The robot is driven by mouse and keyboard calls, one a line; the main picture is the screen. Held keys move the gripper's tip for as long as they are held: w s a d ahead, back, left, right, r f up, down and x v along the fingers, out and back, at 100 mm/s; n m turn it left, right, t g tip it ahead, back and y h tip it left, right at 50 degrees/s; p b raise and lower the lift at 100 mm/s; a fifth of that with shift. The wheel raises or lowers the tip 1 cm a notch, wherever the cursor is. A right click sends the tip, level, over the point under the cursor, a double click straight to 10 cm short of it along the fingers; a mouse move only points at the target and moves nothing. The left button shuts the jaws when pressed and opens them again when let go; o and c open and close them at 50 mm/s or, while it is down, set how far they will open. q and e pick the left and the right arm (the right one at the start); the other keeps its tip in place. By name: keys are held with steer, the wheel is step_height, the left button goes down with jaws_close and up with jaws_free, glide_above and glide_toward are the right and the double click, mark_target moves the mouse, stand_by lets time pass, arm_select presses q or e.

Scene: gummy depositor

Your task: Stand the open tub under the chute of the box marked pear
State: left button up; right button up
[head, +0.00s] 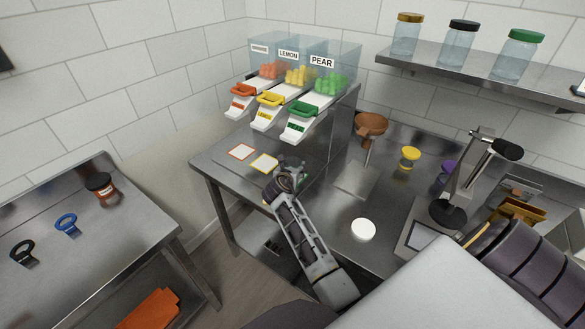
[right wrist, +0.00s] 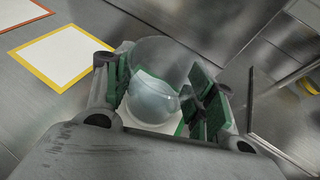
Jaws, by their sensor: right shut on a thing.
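The clear open tub (right wrist: 158,88) is between the green-padded fingers of my right gripper (right wrist: 160,98), which is shut on it. A white mat with a green border (right wrist: 150,122) shows through and below the tub; I cannot tell whether the tub touches it. In the head view my right gripper (head: 291,172) is low over the steel table, in front of and below the green-handled chute (head: 303,119) of the box marked PEAR (head: 331,84). The gripper mostly hides the tub there. My left gripper is out of view.
Left of the gripper lie a yellow-bordered mat (head: 264,163) and a red-bordered mat (head: 241,152), under the LEMON (head: 297,76) and orange (head: 270,71) boxes' chutes. A white disc (head: 363,230) lies on the table to the right. A brown funnel (head: 370,125) stands behind.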

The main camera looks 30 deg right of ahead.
steer(key=shift+f, duration=0.1)
steer(key=o, duration=1)
steer(key=shift+v, duration=6.05)
